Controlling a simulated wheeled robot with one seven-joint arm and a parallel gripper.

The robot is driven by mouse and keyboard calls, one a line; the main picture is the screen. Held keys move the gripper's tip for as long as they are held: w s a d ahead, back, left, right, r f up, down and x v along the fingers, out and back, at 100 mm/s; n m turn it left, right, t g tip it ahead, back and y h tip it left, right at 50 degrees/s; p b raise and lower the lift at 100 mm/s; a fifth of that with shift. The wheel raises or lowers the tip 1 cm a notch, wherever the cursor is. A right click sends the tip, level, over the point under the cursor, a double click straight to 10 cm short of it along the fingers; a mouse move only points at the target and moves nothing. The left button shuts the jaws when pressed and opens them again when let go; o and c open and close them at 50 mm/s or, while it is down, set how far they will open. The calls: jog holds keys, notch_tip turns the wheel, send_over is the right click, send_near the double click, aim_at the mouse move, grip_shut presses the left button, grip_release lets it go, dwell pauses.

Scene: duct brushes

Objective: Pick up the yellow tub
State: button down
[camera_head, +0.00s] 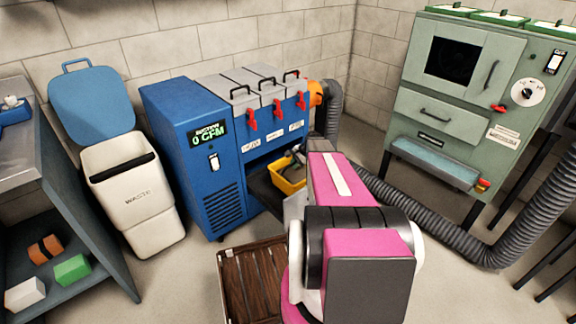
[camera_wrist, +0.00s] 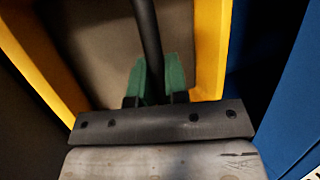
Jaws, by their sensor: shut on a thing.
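The yellow tub (camera_head: 289,178) is at the low open bay of the blue suction cabinet, partly hidden by my arm. In the wrist view its yellow walls (camera_wrist: 208,45) stand on both sides of a brownish inside. A dark bar (camera_wrist: 147,40), which looks like the tub's handle, runs over the middle of it. My gripper (camera_wrist: 155,85) has green fingertips closed on this bar, one on each side. In the head view my gripper (camera_head: 298,154) shows small just above the tub. Whether the tub's bottom touches the bay floor is hidden.
The blue cabinet (camera_head: 195,150) borders the tub closely; a blue surface (camera_wrist: 285,90) shows right of it in the wrist view. A slatted brown crate (camera_head: 238,280) is on the floor in front. A grey hose (camera_head: 430,213) runs right to the green machine (camera_head: 440,110). A white bin (camera_head: 135,200) stands left.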

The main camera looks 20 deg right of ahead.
notch_tip(320, 180, up, 24)
dwell(1.3)
jog(key=shift+d+f, duration=0.1)
dwell(0.3)
